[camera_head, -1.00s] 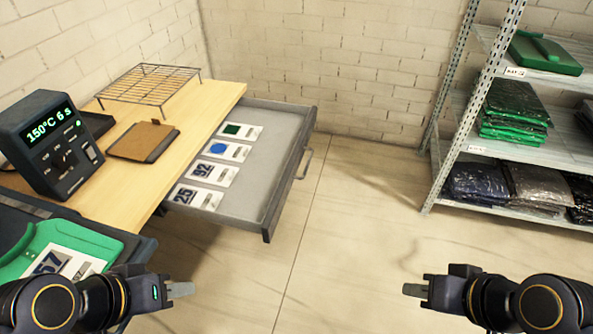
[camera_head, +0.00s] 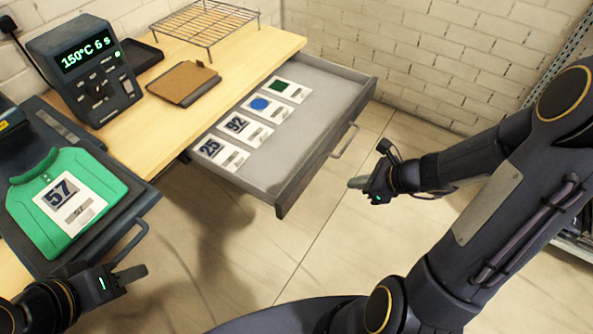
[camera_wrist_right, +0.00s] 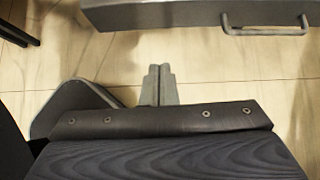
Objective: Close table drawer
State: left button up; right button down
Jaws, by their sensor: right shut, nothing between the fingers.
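The grey table drawer (camera_head: 300,172) is pulled out from under the wooden table. It holds several cards, two printed 25 and 92, one with a blue dot and one with a green patch. Its bar handle (camera_head: 345,141) is on the front panel. My right gripper (camera_head: 358,184) is shut and empty, a short way in front of the drawer and apart from it. In the right wrist view its fingers (camera_wrist_right: 158,84) are together, with the drawer front (camera_wrist_right: 170,14) and handle (camera_wrist_right: 265,30) ahead. My left gripper (camera_head: 130,274) is at the lower left, away from the drawer; its jaw opening is unclear.
A green shirt (camera_head: 65,205) lies on the press at left. Floor (camera_head: 330,235) before the drawer is clear.

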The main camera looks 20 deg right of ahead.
jog(key=b+x, duration=0.1)
jog(key=x, duration=0.3)
jog(key=r+b+x, duration=0.1)
jog(key=x, duration=0.3)
jog(key=w+b+x, duration=0.1)
jog(key=x, duration=0.3)
jog(key=shift+w+a+f, duration=0.1)
jog(key=shift+w+a, duration=0.2)
jog(key=shift+a, duration=0.15)
jog(key=shift+w+a, duration=0.35)
